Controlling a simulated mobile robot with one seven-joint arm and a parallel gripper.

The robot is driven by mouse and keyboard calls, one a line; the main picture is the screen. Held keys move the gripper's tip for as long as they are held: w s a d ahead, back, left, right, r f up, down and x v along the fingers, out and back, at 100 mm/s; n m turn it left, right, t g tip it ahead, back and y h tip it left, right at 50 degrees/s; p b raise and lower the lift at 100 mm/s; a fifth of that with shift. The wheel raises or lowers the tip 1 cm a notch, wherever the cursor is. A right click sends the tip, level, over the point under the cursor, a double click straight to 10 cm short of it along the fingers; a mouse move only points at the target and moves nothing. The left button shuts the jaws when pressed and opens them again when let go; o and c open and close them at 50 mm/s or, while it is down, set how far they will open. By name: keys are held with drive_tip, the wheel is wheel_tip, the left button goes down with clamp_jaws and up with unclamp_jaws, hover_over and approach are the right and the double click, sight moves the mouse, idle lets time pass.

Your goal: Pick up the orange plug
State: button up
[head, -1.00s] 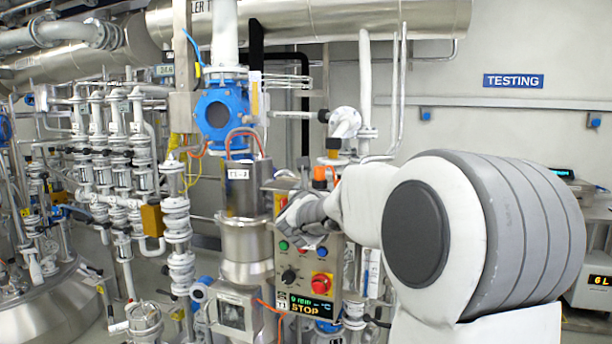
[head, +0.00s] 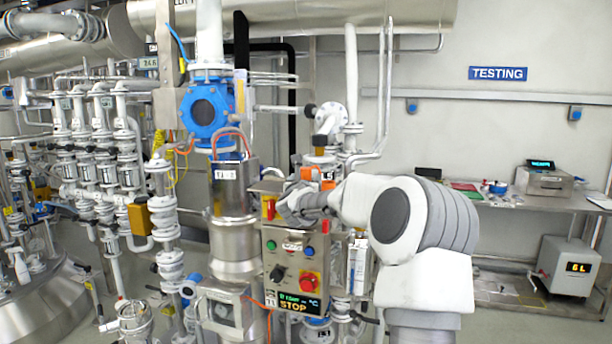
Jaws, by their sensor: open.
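An orange plug-like piece (head: 309,173) shows just above my gripper, near the white pipework behind the control box. A second orange patch (head: 328,185) sits just right of it, partly hidden by my arm. I cannot tell for certain which of them is the orange plug. My gripper (head: 290,204) is at the end of my arm, over the top of the control box (head: 292,258). It is open and small in the picture, its fingertips are hard to make out, and nothing shows held in it.
A blue valve (head: 207,111) and a steel column (head: 233,195) stand left of my gripper. The control box has several coloured buttons and a lit display. A steel bench (head: 520,203) stands at the right, with open floor in front of it.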

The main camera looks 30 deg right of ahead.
sight(305, 173)
drive_tip(key=shift+w+d+r+p, duration=0.2)
drive_tip(key=shift+w+d+p, duration=0.05)
drive_tip(key=shift+w+p, duration=0.2)
drive_tip(key=p+x, duration=0.2)
drive_tip(key=x, duration=0.1)
drive_tip(key=shift+w+a+r, duration=0.1)
drive_tip(key=shift+w+r, duration=0.05)
drive_tip(key=shift+w+d, duration=0.35)
drive_tip(key=shift+w, duration=0.1)
clamp_jaws()
